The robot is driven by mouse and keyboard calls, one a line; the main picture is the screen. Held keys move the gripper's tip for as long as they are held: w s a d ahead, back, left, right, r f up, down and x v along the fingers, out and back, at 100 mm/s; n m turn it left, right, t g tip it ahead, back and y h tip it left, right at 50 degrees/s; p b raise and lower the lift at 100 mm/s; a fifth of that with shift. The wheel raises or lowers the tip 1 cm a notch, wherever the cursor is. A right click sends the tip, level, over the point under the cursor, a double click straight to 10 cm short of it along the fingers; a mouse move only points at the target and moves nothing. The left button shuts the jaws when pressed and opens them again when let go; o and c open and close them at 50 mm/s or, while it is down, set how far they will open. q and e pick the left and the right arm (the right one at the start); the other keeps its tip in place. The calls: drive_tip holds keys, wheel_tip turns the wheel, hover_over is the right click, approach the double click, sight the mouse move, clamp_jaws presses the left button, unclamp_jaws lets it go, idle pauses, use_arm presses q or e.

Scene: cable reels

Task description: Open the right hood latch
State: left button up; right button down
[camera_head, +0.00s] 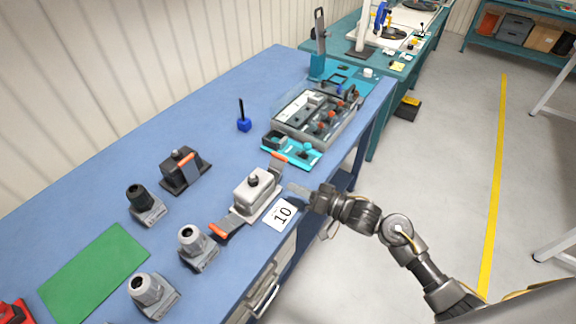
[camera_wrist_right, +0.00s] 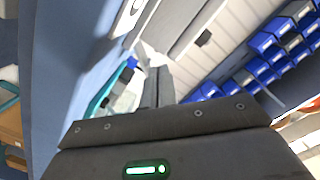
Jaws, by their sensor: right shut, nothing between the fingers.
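The light grey hood (camera_head: 256,190) sits upright on the blue bench beside a card marked 10 (camera_head: 283,213). Its right latch (camera_head: 276,166), grey with an orange tip, stands raised at the hood's right end. Its left latch (camera_head: 226,227), also orange-tipped, is swung outward and low at the other end. My right gripper (camera_head: 298,189) is shut and empty, just right of the hood and close to the right latch, with a visible gap. Its closed fingers show in the right wrist view (camera_wrist_right: 154,88); the latch cannot be made out there. My left gripper is not in view.
A dark housing with an orange latch (camera_head: 184,170) and several grey connectors (camera_head: 196,246) stand to the left. A green mat (camera_head: 95,272) lies at the lower left. A parts tray (camera_head: 316,118) and a cyan tray (camera_head: 293,152) lie behind the hood. The bench's front edge runs below my gripper.

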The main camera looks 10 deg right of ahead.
drive_tip(key=s+n, duration=0.1)
drive_tip(key=n, duration=0.1)
drive_tip(key=s+a+r+n, duration=0.1)
drive_tip(key=n, duration=0.2)
drive_tip(key=s+a+r+n+h, duration=0.1)
drive_tip(key=n, duration=0.1)
drive_tip(key=shift+t, duration=0.3)
drive_tip(key=shift+s+d+r+n+t+h, duration=0.1)
drive_tip(key=shift+d+r+n+t+h, duration=0.3)
drive_tip(key=shift+n, duration=1.6)
drive_tip(key=shift+s+d+r+n+t+h, duration=0.1)
drive_tip(key=shift+r+n+t+h, duration=0.35)
drive_tip(key=shift+n, duration=1.55)
drive_tip(key=shift+d+r+n+t+h, duration=0.2)
drive_tip(key=shift+r+n+h, duration=0.45)
drive_tip(key=shift+n, duration=1.35)
drive_tip(key=p, duration=0.4)
hover_over(274, 166)
drive_tip(key=s, duration=0.5)
drive_tip(key=shift+w+a+f, duration=0.2)
drive_tip(key=shift+a, duration=0.1)
drive_tip(key=shift+w+d+f+p, duration=0.2)
drive_tip(key=shift+w+d+f, duration=0.25)
drive_tip(key=shift+d, duration=0.2)
drive_tip(key=shift+w+d+f+p, duration=0.2)
drive_tip(key=shift+w+d+f, duration=0.15)
drive_tip(key=shift+w+d, duration=0.2)
